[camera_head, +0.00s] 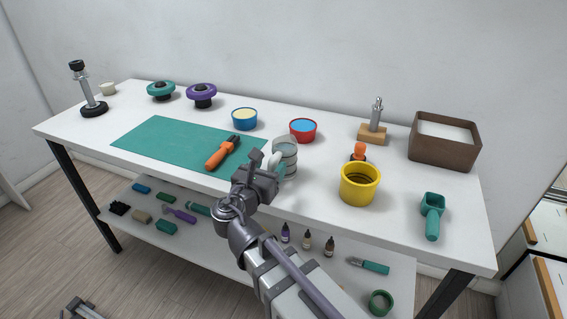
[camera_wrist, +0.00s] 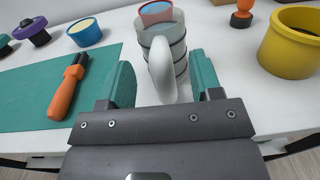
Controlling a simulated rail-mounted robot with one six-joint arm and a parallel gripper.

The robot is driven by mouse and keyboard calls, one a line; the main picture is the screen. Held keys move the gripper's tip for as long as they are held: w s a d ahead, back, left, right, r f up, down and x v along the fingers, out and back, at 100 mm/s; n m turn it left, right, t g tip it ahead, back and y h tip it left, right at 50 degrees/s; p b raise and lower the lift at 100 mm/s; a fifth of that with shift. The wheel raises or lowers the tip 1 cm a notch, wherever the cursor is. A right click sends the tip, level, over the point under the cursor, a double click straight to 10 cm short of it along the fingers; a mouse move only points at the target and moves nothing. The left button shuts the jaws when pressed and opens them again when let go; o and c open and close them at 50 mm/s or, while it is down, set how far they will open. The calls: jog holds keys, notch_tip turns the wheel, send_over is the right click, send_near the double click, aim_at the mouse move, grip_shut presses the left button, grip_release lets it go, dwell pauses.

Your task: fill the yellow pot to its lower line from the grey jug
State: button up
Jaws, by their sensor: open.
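The grey jug (camera_head: 288,155) stands upright on the white table, just beyond my gripper (camera_head: 264,163). In the wrist view the jug (camera_wrist: 176,42) has dark bands around it and a pale handle (camera_wrist: 162,72) facing me. My gripper (camera_wrist: 163,80) is open, with one green fingertip on each side of the handle; I cannot tell whether they touch it. The jug's contents are hard to make out. The yellow pot (camera_head: 360,188) stands upright to the right of the jug and apart from it. Its inside is dark, and its lower line cannot be made out.
An orange-handled tool (camera_head: 221,153) lies on the green mat (camera_head: 150,141) left of the jug. A red bowl (camera_head: 303,131) stands close behind the jug, and a blue bowl (camera_head: 244,119) farther left. An orange-topped object (camera_head: 359,152) stands behind the pot; a green scoop (camera_head: 432,215) lies right.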

jog(key=x, duration=0.4)
jog(key=shift+w, duration=0.15)
grip_shut()
